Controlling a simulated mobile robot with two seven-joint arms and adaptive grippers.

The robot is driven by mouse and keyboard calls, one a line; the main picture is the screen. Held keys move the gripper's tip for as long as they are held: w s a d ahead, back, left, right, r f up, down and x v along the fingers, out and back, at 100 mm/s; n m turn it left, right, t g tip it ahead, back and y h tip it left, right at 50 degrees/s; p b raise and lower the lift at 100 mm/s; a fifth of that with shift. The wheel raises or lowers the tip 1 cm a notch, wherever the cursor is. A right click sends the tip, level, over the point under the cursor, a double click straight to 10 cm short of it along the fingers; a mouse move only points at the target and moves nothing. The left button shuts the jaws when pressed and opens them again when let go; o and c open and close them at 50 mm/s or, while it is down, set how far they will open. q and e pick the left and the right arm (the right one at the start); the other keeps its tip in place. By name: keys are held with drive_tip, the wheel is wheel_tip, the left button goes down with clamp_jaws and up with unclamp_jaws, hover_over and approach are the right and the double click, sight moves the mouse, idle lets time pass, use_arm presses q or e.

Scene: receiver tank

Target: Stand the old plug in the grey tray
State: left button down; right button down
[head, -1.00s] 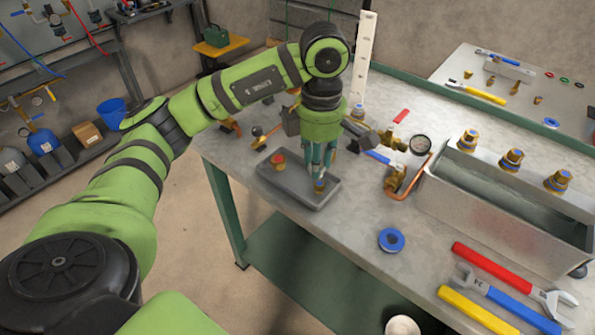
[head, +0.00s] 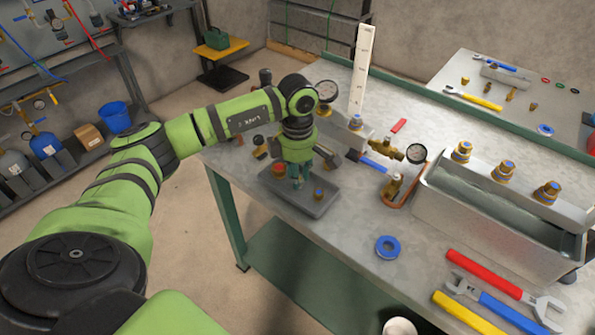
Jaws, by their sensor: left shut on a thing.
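The grey tray (head: 317,209) lies on the bench near its left edge. A red-topped brass piece (head: 278,169) stands in its left part, and a small brass piece with a bluish top (head: 318,193) stands in its right part. My left gripper (head: 297,183) points down over the middle of the tray, between these two pieces. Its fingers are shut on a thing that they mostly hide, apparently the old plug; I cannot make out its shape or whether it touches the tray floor. My right gripper is not in view.
Brass valve piping with a gauge (head: 415,154) stands right of the tray. A blue ring (head: 387,247) and wrenches (head: 490,276) lie in front. The bench between tray and ring is clear.

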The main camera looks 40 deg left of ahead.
use_arm(q)
drive_tip(key=shift+f, duration=0.15)
drive_tip(key=c, duration=1.3)
unclamp_jaws()
drive_tip(key=shift+o, duration=0.2)
drive_tip(key=shift+r, duration=0.35)
wheel_tip(320, 180, up, 12)
drive_tip(key=b, duration=0.2)
drive_tip(key=shift+b, duration=0.3)
drive_tip(key=shift+f, duration=0.15)
